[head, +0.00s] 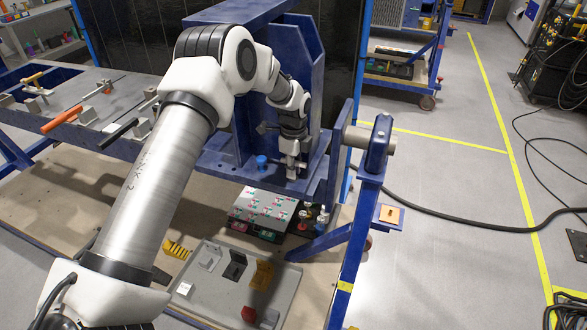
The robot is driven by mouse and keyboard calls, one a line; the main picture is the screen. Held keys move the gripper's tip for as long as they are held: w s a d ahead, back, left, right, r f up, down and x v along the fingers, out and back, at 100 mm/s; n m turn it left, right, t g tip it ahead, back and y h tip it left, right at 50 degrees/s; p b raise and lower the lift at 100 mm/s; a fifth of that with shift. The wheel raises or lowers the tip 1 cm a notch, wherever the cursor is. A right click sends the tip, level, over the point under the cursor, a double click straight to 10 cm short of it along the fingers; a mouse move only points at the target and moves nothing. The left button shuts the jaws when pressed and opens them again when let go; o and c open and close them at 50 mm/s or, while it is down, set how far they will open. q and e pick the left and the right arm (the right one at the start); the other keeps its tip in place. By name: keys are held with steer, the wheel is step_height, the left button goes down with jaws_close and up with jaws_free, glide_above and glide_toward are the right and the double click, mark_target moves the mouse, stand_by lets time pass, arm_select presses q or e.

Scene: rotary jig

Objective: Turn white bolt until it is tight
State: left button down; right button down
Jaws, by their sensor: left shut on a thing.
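My left gripper (292,158) points down at the blue jig frame (230,166), inside its upright bracket. It is shut on a pale piece (291,173) at its fingertips, which appears to be the white bolt. The fingers hide most of it, and how deep it sits in the frame cannot be seen. A blue bolt (262,163) stands upright on the same ledge, just left of the gripper and apart from it. My right gripper is not in view.
The bracket's blue wall (299,70) rises close behind the gripper. Below stand a case with a patterned top (264,207) and a grey tray (222,290) with several parts. Clamps (76,120) sit on the left. The floor at right is open, crossed by a black cable.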

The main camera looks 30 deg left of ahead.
arm_select(q)
steer(key=shift+w+r, duration=0.25)
steer(key=shift+r, duration=0.05)
steer(key=c, duration=1.3)
jaws_free()
steer(key=shift+c, duration=0.2)
steer(key=shift+o, duration=0.7)
steer(key=shift+s+f, duration=0.1)
steer(key=shift+s, duration=0.05)
step_height(320, 180, up, 12)
steer(key=shift+r, duration=0.1)
